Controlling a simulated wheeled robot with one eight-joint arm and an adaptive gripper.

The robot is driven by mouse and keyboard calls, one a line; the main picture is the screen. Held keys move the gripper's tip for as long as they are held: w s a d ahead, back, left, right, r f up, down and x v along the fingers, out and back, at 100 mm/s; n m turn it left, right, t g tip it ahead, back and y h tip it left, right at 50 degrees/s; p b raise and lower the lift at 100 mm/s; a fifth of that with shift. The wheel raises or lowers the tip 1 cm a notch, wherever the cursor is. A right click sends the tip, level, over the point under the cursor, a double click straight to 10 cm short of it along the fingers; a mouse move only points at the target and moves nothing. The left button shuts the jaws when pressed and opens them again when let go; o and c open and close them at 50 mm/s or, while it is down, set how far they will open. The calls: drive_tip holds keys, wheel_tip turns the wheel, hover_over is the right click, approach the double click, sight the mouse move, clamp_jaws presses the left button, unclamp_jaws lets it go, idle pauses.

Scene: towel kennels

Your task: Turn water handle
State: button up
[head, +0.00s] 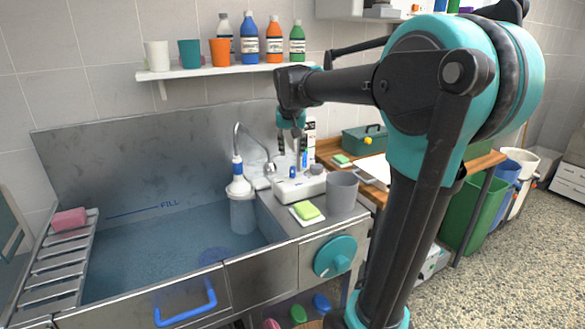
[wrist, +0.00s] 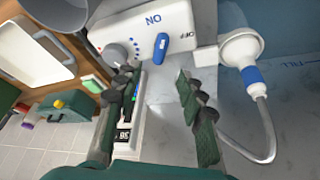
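A small blue lever (head: 292,172) stands on a white box (head: 286,192) on the steel counter right of the tub. In the wrist view the blue lever (wrist: 161,47) sits by printed ON and OFF marks on the white box (wrist: 205,22). A grey round knob (wrist: 117,56) is beside it. My gripper (head: 292,147) points down above the box. In the wrist view my gripper (wrist: 155,78) has its dark fingers spread wide, with nothing between them. The lever shows just beyond the fingertips, apart from them.
A white shower head (head: 240,187) with a hose hangs over the water-filled tub (head: 150,250). A grey cup (head: 341,192) and a green-yellow sponge (head: 307,210) stand close to the box. A teal wheel (head: 335,257) is on the front panel. Bottles line the shelf (head: 200,72).

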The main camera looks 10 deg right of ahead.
sight(293, 169)
drive_tip(key=x, duration=0.9)
drive_tip(key=shift+f, duration=0.25)
clamp_jaws()
